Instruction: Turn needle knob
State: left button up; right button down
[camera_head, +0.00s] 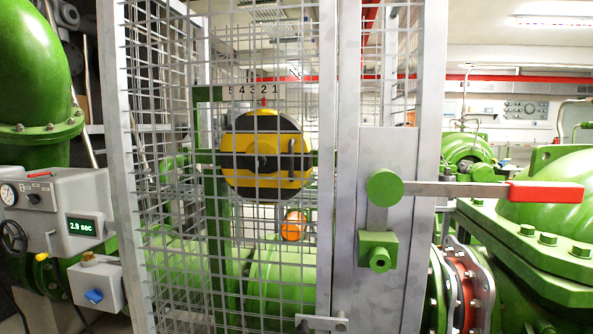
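No part is labelled as the needle knob, so I cannot tell which one it is. On the left, a blue knob (94,296) sits on the front of a small grey box (109,279). A brass-coloured fitting (89,258) is on top of that box. Above it, a larger grey box (92,197) carries a display (82,226) reading about 2.9 sec, a black handwheel (13,238), a round gauge (9,195) and a red lever (40,174). A small yellow part (41,257) shows below the handwheel. Neither gripper is in view.
A metal mesh cage (165,110) stands in the middle. Behind it are a yellow-and-black striped disc (265,122) and a number scale (254,89) with a red pointer. A red-handled lever (545,192) sticks out right from the grey door plate (386,145). Green pipes (34,75) flank the scene.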

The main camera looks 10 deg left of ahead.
aim_at(95, 295)
jog(key=u, duration=1.7)
